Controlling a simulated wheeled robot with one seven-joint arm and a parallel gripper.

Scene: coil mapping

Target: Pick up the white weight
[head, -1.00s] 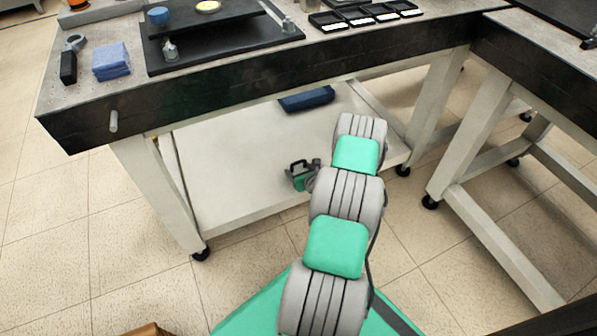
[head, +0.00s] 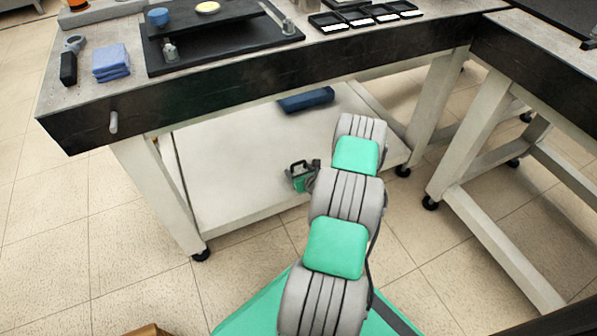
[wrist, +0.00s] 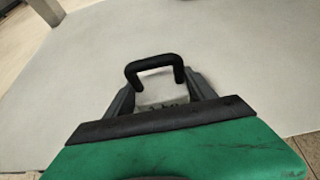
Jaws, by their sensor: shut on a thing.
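The white weight (wrist: 163,93) has a black arched handle (wrist: 154,65) and shows between my fingers in the wrist view. My gripper (wrist: 160,84) has dark fingers on both sides of it and is shut on it. In the head view my gripper (head: 301,177) is over the front right part of the table's lower shelf, with the dark handle just visible. The weight's underside is hidden, so I cannot tell whether it touches the shelf.
The pale lower shelf (head: 225,165) is mostly bare, with a dark blue case (head: 306,99) at its back. The tabletop (head: 85,95) overhangs it and holds a blue cloth stack (head: 111,62). Table legs (head: 160,195) stand on both sides.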

